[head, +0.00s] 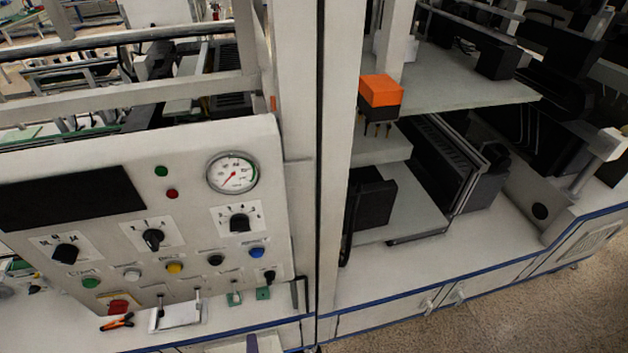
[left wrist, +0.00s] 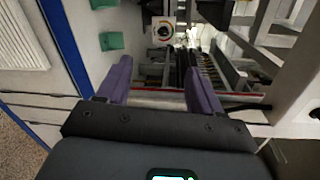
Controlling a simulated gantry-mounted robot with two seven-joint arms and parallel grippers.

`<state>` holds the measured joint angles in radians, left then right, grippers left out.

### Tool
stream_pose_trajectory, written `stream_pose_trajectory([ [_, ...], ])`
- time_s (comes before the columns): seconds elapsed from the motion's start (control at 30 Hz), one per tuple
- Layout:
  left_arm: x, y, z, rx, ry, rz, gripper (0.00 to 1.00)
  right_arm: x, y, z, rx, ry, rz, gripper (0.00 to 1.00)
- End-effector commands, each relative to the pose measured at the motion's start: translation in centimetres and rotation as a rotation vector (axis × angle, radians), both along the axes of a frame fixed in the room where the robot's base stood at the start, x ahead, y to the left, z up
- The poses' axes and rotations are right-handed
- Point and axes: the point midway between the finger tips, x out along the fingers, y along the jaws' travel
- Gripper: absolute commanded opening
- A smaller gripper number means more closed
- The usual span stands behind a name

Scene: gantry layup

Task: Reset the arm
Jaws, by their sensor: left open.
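My left gripper shows in the left wrist view (left wrist: 158,78) with two purple fingers spread apart and nothing between them. In the head view only a small purple part of the left gripper (head: 252,344) shows at the bottom edge, in front of the white bench. My right gripper is in neither view.
A control panel (head: 110,230) with a round gauge (head: 232,172), knobs and coloured buttons fills the left. Orange-handled pliers (head: 117,322) and a white holder (head: 180,315) are on the bench below it. A tall post (head: 340,120) stands mid-view. Open floor (head: 540,310) lies lower right.

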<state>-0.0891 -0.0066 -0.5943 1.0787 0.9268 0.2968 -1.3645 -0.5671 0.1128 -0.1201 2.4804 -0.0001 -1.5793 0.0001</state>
Motion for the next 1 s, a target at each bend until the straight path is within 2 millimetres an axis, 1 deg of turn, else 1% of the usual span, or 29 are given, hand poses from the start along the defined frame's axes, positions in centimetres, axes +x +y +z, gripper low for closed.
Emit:
stream_pose_trajectory([
  [0.03,-0.8,0.5,2.3,-0.010,0.005,0.008,0.66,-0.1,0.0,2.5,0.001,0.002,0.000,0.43],
  [0.07,-1.2,0.7,3.1,-0.017,0.007,0.012,0.66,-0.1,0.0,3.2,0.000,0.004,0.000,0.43],
  [0.17,-2.5,1.8,6.6,-0.061,0.025,0.033,0.66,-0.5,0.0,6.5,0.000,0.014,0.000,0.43],
  [0.2,-3.0,2.2,8.3,-0.090,0.037,0.043,0.66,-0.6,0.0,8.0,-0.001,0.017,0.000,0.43],
  [0.27,-3.7,3.0,10.6,-0.152,0.063,0.064,0.66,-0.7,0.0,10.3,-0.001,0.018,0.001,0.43],
  [0.3,-4.1,3.5,12.2,-0.203,0.081,0.077,0.66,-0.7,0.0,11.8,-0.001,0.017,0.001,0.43],
  [0.37,-4.7,4.1,14.7,-0.291,0.110,0.097,0.66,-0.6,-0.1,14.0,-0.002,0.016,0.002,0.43],
  [0.4,-5.0,4.5,16.4,-0.356,0.133,0.112,0.66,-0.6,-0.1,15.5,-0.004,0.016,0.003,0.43],
  [0.47,-5.5,5.1,19.2,-0.463,0.168,0.133,0.66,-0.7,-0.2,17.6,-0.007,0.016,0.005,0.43],
  [0.5,-5.8,5.4,21.2,-0.539,0.192,0.147,0.66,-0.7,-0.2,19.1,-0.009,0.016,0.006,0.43],
  [0.57,-6.2,5.7,24.6,-0.660,0.233,0.169,0.66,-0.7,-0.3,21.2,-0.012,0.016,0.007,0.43],
  [0.6,-6.6,5.8,27.2,-0.746,0.265,0.183,0.66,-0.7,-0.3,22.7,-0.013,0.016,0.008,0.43],
  [0.67,-7.3,5.8,31.1,-0.874,0.320,0.211,0.66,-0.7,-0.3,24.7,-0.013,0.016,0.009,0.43],
  [0.7,-7.8,5.8,33.5,-0.950,0.358,0.230,0.66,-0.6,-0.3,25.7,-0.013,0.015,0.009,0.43],
  [0.77,-8.7,5.6,36.6,-1.051,0.417,0.266,0.66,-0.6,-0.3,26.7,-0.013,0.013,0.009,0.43],
  [0.8,-9.3,5.4,38.6,-1.107,0.453,0.293,0.66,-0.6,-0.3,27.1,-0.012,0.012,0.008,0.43],
  [0.83,-9.9,5.3,39.7,-1.144,0.481,0.316,0.66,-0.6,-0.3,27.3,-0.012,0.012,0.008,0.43],
  [0.9,-11.0,5.0,41.9,-1.214,0.535,0.376,0.66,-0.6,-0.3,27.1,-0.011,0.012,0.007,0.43],
  [1.0,-12.8,4.7,44.0,-1.282,0.598,0.474,0.66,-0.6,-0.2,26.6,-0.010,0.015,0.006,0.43],
])
